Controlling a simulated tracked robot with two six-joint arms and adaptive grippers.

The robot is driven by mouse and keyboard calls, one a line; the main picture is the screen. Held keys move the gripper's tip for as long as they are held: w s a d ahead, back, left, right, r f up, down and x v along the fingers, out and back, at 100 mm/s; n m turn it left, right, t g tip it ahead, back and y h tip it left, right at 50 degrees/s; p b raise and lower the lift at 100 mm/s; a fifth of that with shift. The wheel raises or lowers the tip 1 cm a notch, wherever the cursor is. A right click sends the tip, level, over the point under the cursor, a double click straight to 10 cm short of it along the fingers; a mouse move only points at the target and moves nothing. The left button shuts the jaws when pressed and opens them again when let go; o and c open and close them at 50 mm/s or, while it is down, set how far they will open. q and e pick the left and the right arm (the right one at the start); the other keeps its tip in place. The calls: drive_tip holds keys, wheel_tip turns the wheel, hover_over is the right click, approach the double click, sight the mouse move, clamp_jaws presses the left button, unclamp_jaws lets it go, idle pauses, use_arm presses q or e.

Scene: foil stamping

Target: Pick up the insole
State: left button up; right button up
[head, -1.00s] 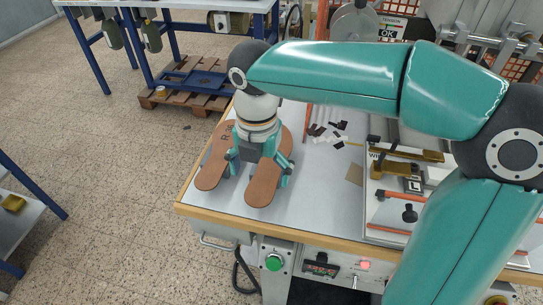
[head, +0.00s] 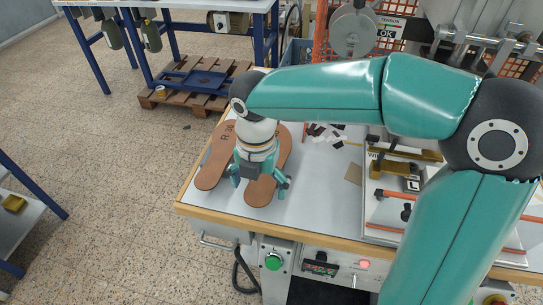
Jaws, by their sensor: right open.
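Two brown insoles lie side by side on the left part of the machine's table. The left insole (head: 210,170) carries an R mark near its far end. The right insole (head: 262,188) lies partly under my right gripper (head: 259,185). That gripper points down with its fingers spread open, one on each side of the right insole near its near half. I cannot tell whether the fingers touch the insole or the table. The middle of the right insole is hidden by the gripper. My left gripper is not in view.
The table (head: 310,205) has bare room right of the insoles. Dark and white scraps (head: 327,133) and a small brown square (head: 354,174) lie farther right. The stamping fixture (head: 400,180) with orange-handled parts stands beyond them, under my right arm.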

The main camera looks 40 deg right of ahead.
idle(0.3)
drive_tip(key=c, duration=1.2)
